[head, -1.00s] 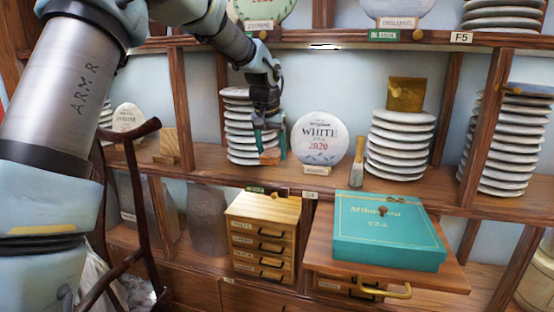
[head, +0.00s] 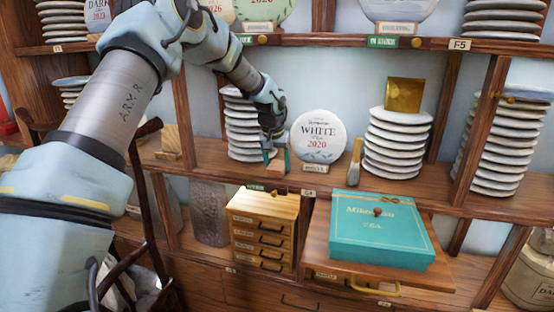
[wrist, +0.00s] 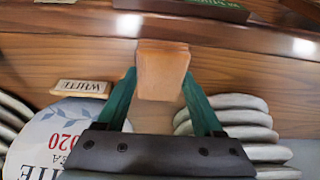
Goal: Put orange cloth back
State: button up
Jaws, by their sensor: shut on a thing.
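A small tan-orange folded pad, which looks like the orange cloth (wrist: 162,72), is between the tips of my gripper (wrist: 160,82) in the wrist view. In the head view my gripper (head: 277,160) points down over the middle shelf, with its teal fingers shut on the cloth. It is in front of the plate stack (head: 240,128) and left of the round white tea cake (head: 318,137). The cloth is close to the shelf board near its front edge; I cannot tell whether it touches the board.
A wooden-handled brush (head: 355,162) stands right of the tea cake, before another plate stack (head: 397,143). Below are a small drawer chest (head: 262,228) and a teal tea box (head: 382,230) on a pulled-out board. A dark curved wooden frame (head: 136,190) stands lower left.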

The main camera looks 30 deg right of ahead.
aim_at(275, 168)
jog(key=shift+f, duration=0.2)
jog(key=o, duration=1.3)
jog(key=shift+r, duration=0.1)
jog(key=b+v, duration=0.3)
jog(key=v, duration=0.4)
jog(key=shift+s+a+r, duration=0.1)
jog(key=shift+r, duration=0.2)
jog(key=s+a+f+n+y, duration=0.1)
jog(key=s+a+n, duration=0.1)
jog(key=a, duration=1.2)
jog(key=s+a+f+n+y, duration=0.1)
jog(key=s+a+f+n, duration=0.15)
jog(key=a, duration=1.15)
jog(key=s+a+f+n, duration=0.2)
jog(key=s+a+n, duration=0.1)
jog(key=s+a, duration=1)
jog(key=shift+s+a+g, duration=0.2)
jog(key=shift+a+g, duration=0.2)
jog(key=shift+a, duration=0.55)
